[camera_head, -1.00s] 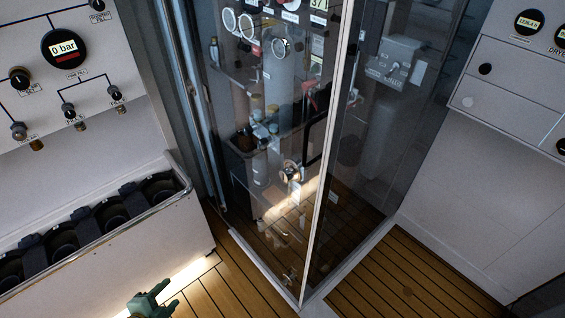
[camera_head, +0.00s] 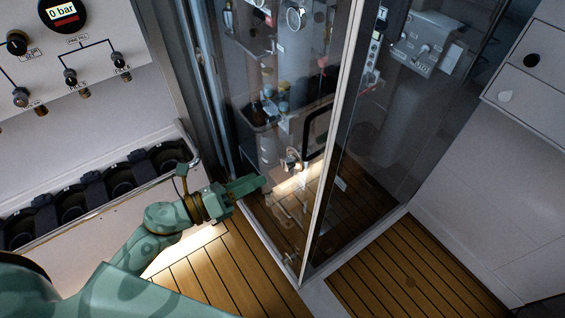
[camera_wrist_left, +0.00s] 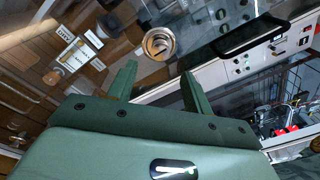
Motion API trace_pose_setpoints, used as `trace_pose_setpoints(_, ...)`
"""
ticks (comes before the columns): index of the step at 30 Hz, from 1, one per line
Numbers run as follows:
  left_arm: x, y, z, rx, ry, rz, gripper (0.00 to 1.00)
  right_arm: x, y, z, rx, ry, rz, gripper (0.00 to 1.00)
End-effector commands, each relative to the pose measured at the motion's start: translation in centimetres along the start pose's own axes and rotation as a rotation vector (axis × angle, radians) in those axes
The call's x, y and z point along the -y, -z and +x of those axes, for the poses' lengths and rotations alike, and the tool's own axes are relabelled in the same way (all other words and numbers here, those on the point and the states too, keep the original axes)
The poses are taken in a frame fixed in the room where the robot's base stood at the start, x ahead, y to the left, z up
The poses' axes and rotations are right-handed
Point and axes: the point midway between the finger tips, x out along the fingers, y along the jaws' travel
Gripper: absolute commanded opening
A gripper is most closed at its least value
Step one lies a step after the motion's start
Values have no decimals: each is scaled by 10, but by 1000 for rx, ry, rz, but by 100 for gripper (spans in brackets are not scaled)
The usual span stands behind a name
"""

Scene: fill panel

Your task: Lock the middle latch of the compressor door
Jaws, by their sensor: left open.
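The compressor door (camera_head: 270,205) is a glass panel with a pale frame, and it looks closed. Its middle latch (camera_head: 291,160) is a small round metal knob below and left of the black door handle (camera_head: 311,130). In the left wrist view the latch (camera_wrist_left: 159,43) is a shiny ring with a slanted bar across its centre, just beyond my fingertips. My left gripper (camera_head: 260,184) is green, open and empty, in front of the glass to the left of the latch. Its two fingers (camera_wrist_left: 158,72) stand apart in the left wrist view, not visibly touching the latch. My right gripper is out of view.
Another small latch (camera_head: 291,257) sits at the door's bottom corner. A white cabinet (camera_head: 470,170) stands at the right. The wooden floor (camera_head: 225,275) in front is clear.

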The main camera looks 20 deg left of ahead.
Motion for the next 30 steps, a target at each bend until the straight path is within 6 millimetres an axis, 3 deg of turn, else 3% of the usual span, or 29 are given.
trace_pose_setpoints(3, 2, -2, 31, 3, 2, 0, 51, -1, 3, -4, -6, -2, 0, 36)
trace_pose_setpoints(9, 1, -1, 69, 3, 1, -1, 51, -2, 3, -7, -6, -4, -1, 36)
trace_pose_setpoints(15, 0, 0, 85, 1, -1, -2, 51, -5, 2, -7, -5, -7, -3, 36)
trace_pose_setpoints(23, 0, 0, 86, 0, -1, -2, 51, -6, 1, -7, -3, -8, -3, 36)
trace_pose_setpoints(28, 0, 0, 86, 0, -1, -2, 9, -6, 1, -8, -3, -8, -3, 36)
trace_pose_setpoints(30, 0, 0, 86, 0, -1, -2, 6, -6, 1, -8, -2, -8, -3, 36)
